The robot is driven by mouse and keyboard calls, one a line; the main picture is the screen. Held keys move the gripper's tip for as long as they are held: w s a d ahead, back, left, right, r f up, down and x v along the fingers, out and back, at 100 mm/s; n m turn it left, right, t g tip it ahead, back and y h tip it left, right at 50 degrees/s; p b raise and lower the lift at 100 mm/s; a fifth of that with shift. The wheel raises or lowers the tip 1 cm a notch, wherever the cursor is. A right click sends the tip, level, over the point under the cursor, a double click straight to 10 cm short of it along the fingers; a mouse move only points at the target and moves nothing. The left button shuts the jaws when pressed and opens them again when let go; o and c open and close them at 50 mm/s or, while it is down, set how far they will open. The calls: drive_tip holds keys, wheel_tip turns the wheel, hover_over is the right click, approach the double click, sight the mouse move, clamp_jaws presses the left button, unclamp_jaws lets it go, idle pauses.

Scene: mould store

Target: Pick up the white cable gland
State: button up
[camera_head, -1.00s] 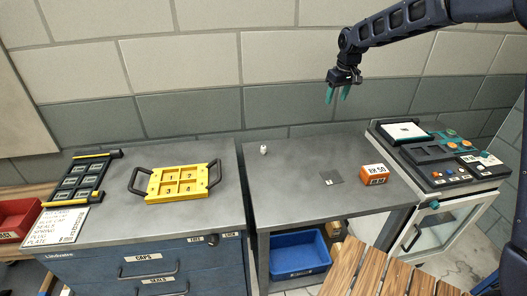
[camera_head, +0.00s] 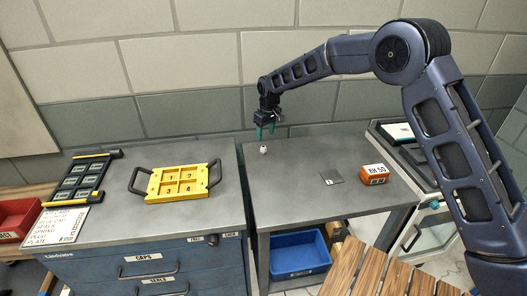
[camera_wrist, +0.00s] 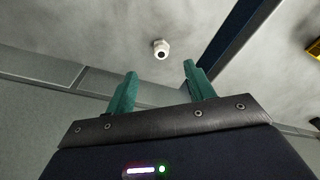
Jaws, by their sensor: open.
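The white cable gland (camera_head: 263,150) stands alone near the back left of the right grey table (camera_head: 300,200). In the wrist view the gland (camera_wrist: 161,49) shows a dark round opening and lies beyond the fingertips, roughly between them in the picture. My gripper (camera_head: 265,130) has teal fingers pointing down and hangs above the gland, apart from it. In the wrist view my gripper (camera_wrist: 160,75) is open, with nothing between its fingers.
A yellow tray with handles (camera_head: 155,198) and a black rack (camera_head: 78,182) sit on the left blue cabinet. The wall is close behind; a gap separates cabinet and table.

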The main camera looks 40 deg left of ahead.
sight(263, 147)
drive_tip(key=f, duration=0.5)
drive_tip(key=a+f, duration=0.1)
drive_tip(key=f, duration=0.2)
drive_tip(key=shift+a+f, duration=0.1)
drive_tip(key=shift+f, duration=0.2)
drive_tip(key=c, duration=1)
